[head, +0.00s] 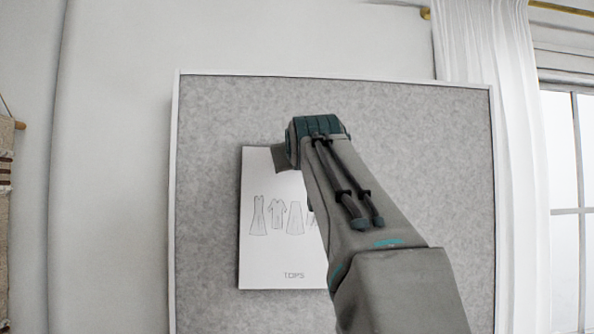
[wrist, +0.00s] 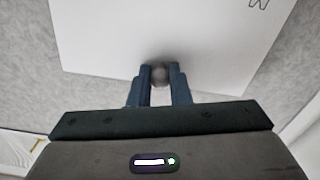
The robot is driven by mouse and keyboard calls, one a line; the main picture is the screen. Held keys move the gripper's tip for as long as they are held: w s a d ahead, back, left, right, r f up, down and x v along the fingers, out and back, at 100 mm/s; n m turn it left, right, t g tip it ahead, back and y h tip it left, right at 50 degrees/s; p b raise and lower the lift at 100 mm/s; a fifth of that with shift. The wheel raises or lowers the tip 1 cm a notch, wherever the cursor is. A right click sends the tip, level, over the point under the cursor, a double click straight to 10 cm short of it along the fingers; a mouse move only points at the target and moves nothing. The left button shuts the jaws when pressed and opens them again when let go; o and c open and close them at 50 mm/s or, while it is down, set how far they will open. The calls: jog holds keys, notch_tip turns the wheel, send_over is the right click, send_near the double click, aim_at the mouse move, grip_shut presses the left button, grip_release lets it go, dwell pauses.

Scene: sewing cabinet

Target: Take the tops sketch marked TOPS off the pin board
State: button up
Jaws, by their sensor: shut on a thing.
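The tops sketch (head: 270,265), a white sheet with several garment drawings and the word TOPS near its bottom, is upright against the grey pin board (head: 400,120) in the head view. My arm covers its right side and upper right corner. In the wrist view the sketch (wrist: 185,30) fills the upper middle. My gripper (wrist: 160,73) is at the sketch's near edge, its two dark fingers closed around a small round grey pin head (wrist: 159,76). Whether the pin is still in the board cannot be told. In the head view my arm hides the fingertips.
The board has a thin white frame and hangs on a pale wall (head: 115,150). A white curtain (head: 490,50) and a window (head: 565,150) are to the right. A woven hanging (head: 5,220) is at the far left. The board around the sketch looks bare.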

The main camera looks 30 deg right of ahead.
jog(key=d+b+v, duration=0.1)
jog(key=b+v, duration=0.3)
jog(key=v, duration=1.4)
jog(key=shift+s+d, duration=0.2)
jog(key=shift+s, duration=0.35)
jog(key=shift+r, duration=0.1)
